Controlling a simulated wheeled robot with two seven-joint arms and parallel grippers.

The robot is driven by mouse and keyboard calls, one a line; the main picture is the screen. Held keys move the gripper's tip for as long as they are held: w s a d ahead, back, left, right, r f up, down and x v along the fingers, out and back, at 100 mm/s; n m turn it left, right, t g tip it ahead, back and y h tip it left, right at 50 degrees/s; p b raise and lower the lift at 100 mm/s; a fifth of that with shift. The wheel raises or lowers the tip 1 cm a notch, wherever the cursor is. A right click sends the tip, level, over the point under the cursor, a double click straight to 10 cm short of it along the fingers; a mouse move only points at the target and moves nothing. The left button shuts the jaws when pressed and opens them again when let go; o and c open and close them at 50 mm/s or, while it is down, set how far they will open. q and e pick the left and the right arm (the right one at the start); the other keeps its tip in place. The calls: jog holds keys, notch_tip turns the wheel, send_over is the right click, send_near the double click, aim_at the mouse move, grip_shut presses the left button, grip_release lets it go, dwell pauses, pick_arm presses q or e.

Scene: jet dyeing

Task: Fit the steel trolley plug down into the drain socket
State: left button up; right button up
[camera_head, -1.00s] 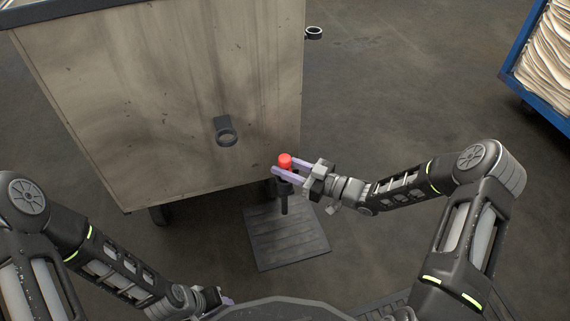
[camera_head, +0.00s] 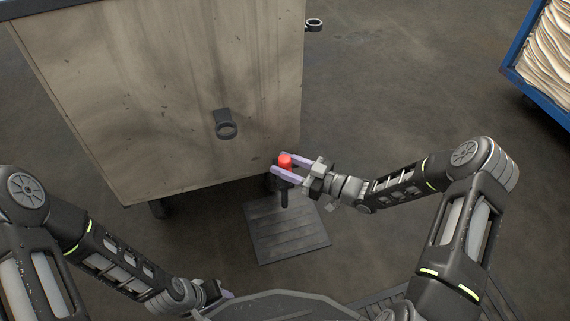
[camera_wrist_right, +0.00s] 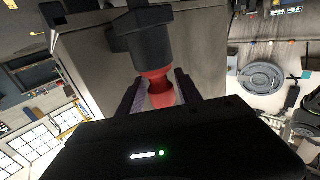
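The plug (camera_head: 285,160) has a red head and a dark collar and stem pointing down. My right gripper (camera_head: 286,167) has its two lavender-padded fingers on either side of the red head and holds the plug in the air. In the right wrist view the red part (camera_wrist_right: 158,87) sits between the fingers, with the black body beyond it. A dark ring on a bracket (camera_head: 226,130), which looks like the drain socket, sticks out from the trolley's side, left of the plug and apart from it. My left gripper (camera_head: 218,292) is low, mostly hidden.
The large stained trolley (camera_head: 180,80) fills the upper left. A ribbed dark mat (camera_head: 290,235) lies on the floor below the plug. A blue cart with folded cloth (camera_head: 545,95) stands far right. Floor between is clear.

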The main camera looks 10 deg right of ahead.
jog(key=o, duration=0.3)
jog(key=shift+s+d+p, duration=0.3)
jog(key=shift+d, duration=0.1)
jog(key=p+v, duration=0.2)
jog(key=v, duration=0.5)
jog(key=shift+a, duration=0.1)
dwell(0.8)
